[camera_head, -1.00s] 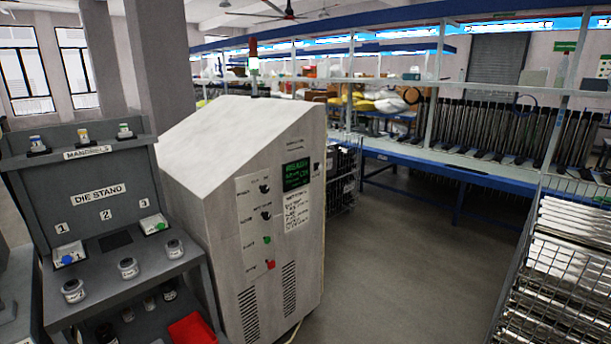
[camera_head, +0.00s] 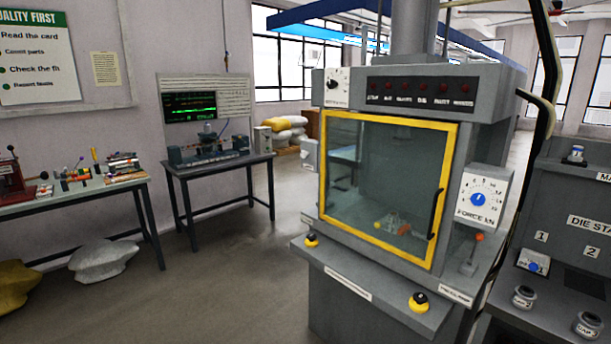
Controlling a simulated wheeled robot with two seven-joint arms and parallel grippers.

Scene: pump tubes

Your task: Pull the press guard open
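The press (camera_head: 420,82) stands right of the middle in the head view. Its guard (camera_head: 340,115) is a clear panel in a yellow frame and looks closed across the front of the press. A dark upright handle (camera_head: 436,213) is on the guard's right side. Through the panel I see a small yellow and reddish item (camera_head: 393,224) inside, too small to make out. Neither of my grippers shows in this view.
The die stand (camera_head: 562,190) is close to the press on the right. A ledge with yellow-based buttons (camera_head: 419,301) juts out in front of the press. A bench with a screen (camera_head: 219,160) and a tool table (camera_head: 90,190) stand left. Open floor (camera_head: 215,290) lies between.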

